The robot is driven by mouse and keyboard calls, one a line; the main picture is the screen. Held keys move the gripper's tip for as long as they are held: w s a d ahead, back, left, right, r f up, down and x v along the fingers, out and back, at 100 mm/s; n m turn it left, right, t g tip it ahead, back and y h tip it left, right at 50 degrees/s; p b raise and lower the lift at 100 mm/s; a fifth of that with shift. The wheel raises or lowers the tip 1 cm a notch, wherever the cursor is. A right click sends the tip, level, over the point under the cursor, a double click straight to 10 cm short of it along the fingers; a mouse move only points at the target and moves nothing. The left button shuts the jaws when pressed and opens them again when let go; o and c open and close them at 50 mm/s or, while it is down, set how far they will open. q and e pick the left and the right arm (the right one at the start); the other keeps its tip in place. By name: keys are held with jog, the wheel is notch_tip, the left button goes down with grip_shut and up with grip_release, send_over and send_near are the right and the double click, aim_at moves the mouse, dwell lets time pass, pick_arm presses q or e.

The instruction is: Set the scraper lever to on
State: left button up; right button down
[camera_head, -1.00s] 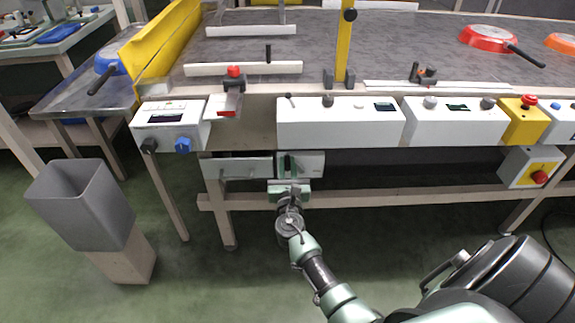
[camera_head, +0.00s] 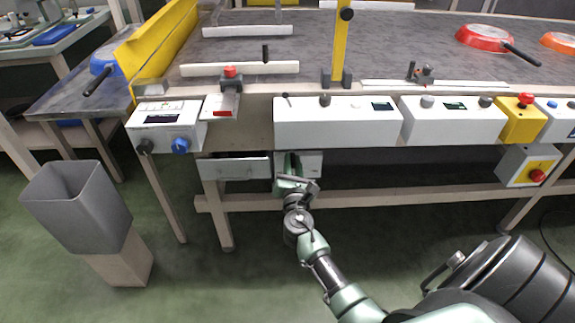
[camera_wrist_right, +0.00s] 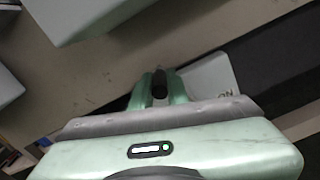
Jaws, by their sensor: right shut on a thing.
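The scraper lever is a small dark handle on a white box (camera_head: 313,164) under the front edge of the conveyor. In the right wrist view the dark lever (camera_wrist_right: 160,83) shows between my two green fingertips, with the white box (camera_wrist_right: 210,82) just right of it. My right gripper (camera_head: 291,166), also in the right wrist view (camera_wrist_right: 160,86), is shut on the lever. In the head view the gripper covers most of the lever, so its exact setting cannot be told. My left gripper is not in view.
A white control box (camera_head: 338,126) overhangs the lever box. A grey drawer-like panel (camera_head: 235,168) is to its left. A wooden rail (camera_head: 400,186) runs below. A grey bin (camera_head: 78,210) stands at left. Red (camera_head: 484,38) and blue (camera_head: 104,57) pans lie above.

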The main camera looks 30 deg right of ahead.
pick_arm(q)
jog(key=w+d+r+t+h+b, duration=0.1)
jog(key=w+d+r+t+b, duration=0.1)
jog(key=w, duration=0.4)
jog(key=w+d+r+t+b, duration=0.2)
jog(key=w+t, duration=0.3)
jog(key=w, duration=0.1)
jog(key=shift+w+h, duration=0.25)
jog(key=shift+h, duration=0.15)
pick_arm(e)
jog(key=shift+s+d+f+m, duration=0.2)
jog(key=shift+s+d+m, duration=0.55)
jog(key=shift+m, duration=0.95)
jog(key=shift+s+d+f+m, duration=0.2)
jog(key=shift+s+d+m, duration=0.2)
jog(key=shift+d+m, duration=1)
jog(key=shift+s+d+f+m, duration=0.2)
jog(key=shift+s+d+m, duration=0.4)
jog(key=shift+m, duration=1.4)
jog(key=c, duration=1.4)
grip_release()
jog(key=shift+o, duration=0.2)
jog(key=shift+s, duration=0.1)
